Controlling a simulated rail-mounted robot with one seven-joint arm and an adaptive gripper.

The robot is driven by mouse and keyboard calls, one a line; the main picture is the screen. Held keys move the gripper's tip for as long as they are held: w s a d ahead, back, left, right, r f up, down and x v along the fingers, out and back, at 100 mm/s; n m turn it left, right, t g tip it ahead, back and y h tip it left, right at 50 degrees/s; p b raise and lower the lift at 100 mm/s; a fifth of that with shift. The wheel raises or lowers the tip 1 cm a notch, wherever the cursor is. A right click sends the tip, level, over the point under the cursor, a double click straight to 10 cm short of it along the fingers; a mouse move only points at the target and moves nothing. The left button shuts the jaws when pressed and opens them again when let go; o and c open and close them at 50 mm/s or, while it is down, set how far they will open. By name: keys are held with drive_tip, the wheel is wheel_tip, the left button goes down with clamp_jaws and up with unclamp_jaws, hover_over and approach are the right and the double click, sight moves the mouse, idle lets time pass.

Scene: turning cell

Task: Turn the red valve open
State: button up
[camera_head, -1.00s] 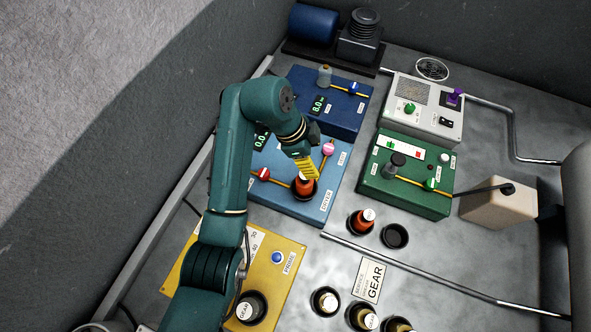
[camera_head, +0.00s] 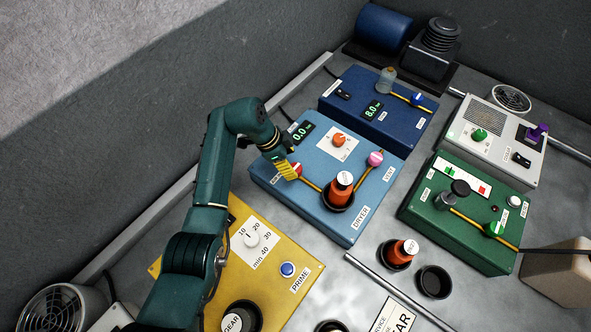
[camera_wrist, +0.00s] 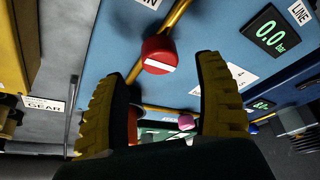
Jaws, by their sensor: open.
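The red valve (camera_wrist: 158,52) is a round red knob with a white stripe, on a brass pipe on the light blue DRYER panel (camera_head: 335,222). The stripe lies across the line of the pipe. In the head view the red valve (camera_head: 297,167) shows only in part, behind my yellow fingers. My gripper (camera_head: 286,171) is at the left part of that panel, right by the valve. In the wrist view its two ridged yellow fingers (camera_wrist: 166,82) are spread apart. The knob shows between and a little beyond their tips; I see no contact.
On the same panel are an orange knob (camera_head: 339,139), a pink valve (camera_head: 375,158) and an orange-red bottle (camera_head: 341,190) in a black socket. A yellow PRIME panel (camera_head: 305,262) is below, a dark blue panel (camera_head: 350,101) behind, a green panel (camera_head: 470,240) to the right.

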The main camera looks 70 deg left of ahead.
sight(295, 168)
drive_tip(key=x, duration=0.4)
drive_tip(key=shift+w+f+b, duration=0.1)
drive_tip(key=shift+f+b, duration=0.05)
drive_tip(key=shift+b, duration=0.2)
drive_tip(key=shift+d, duration=0.1)
drive_tip(key=c, duration=1.2)
